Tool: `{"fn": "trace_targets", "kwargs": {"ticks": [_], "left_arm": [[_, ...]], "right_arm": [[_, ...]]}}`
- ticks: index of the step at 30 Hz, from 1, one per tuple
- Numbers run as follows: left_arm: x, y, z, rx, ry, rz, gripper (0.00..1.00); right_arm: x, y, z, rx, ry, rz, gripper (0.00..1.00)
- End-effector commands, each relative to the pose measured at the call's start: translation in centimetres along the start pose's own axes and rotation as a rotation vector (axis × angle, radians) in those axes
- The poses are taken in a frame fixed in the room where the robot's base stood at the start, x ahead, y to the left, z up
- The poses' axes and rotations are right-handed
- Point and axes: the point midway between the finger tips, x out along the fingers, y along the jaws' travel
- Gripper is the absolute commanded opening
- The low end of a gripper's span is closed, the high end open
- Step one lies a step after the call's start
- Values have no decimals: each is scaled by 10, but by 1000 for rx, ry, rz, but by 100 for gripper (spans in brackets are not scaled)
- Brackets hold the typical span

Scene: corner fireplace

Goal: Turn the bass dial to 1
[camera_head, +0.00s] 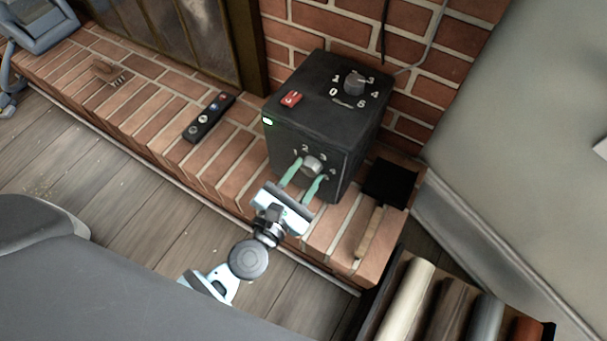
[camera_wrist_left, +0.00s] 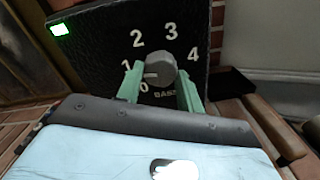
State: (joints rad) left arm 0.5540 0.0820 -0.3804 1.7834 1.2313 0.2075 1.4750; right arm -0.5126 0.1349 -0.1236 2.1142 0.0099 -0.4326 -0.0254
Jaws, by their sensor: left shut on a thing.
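The black speaker box (camera_head: 296,126) stands on the brick hearth. The fingers (camera_wrist_left: 160,92) hide part of the lettering. My right gripper is not in view.
On the box's top are another numbered dial (camera_head: 354,83) and a red switch (camera_head: 291,99). A remote (camera_head: 209,117) lies left on the hearth. A black-bladed shovel (camera_head: 388,184) with a wooden handle lies right. A rack of rolls (camera_head: 408,298) stands at the lower right.

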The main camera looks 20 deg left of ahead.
Motion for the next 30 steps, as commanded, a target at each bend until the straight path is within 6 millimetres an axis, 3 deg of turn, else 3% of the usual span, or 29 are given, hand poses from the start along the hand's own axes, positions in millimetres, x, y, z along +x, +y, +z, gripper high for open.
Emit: {"fn": "trace_targets", "kwargs": {"ticks": [5,6,10,20,30], "left_arm": [[0,0,0,0,1,-1,14],[0,0,0,0,1,-1,41],[0,0,0,1,1,-1,58],[-2,0,0,2,1,-1,59],[-50,0,-1,4,2,-4,59]], "right_arm": [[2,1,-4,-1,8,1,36],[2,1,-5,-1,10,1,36],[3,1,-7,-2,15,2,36],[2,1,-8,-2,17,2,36],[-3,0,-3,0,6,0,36]]}}
